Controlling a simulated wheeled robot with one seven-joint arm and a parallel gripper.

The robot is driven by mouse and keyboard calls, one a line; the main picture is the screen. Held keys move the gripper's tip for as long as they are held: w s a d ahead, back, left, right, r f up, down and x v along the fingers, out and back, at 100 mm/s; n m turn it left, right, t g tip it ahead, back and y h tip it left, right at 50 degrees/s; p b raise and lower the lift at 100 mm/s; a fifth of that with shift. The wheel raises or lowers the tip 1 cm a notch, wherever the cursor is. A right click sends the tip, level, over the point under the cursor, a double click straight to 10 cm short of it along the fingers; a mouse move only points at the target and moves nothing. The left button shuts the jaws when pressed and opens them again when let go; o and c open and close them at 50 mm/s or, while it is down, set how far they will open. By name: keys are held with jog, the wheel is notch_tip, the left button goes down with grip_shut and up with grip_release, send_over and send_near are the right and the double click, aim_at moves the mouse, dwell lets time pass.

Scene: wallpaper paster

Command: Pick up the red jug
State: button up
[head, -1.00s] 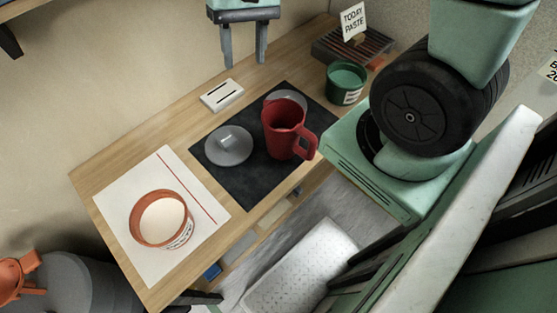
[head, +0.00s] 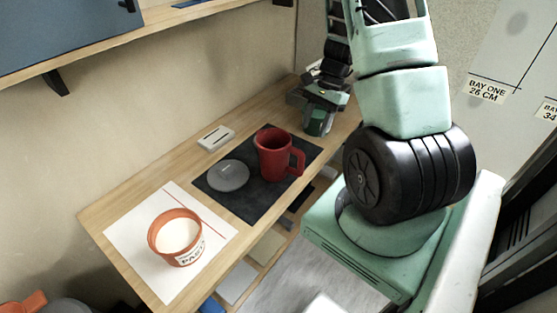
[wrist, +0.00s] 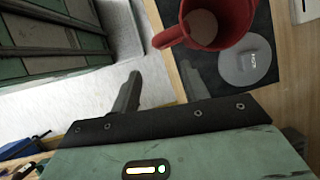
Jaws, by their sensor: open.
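The red jug (head: 272,157) stands upright on a dark mat (head: 243,208) on the wooden bench, its handle pointing right in the head view. In the wrist view the jug (wrist: 218,22) is at the top, its open mouth showing, with the handle (wrist: 170,38) pointing left toward my fingers.
A grey round lid (head: 228,176) lies left of the jug on the mat. An orange paste tub (head: 178,238) sits on a white sheet (head: 140,240) at the near left. A white block (head: 216,138) lies toward the wall. A shelf (head: 150,30) runs above the bench.

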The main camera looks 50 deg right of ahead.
aim_at(302, 161)
jog(key=shift+p+x, duration=1)
jog(key=shift+x, duration=5.3)
jog(key=shift+d, duration=0.15)
grip_shut()
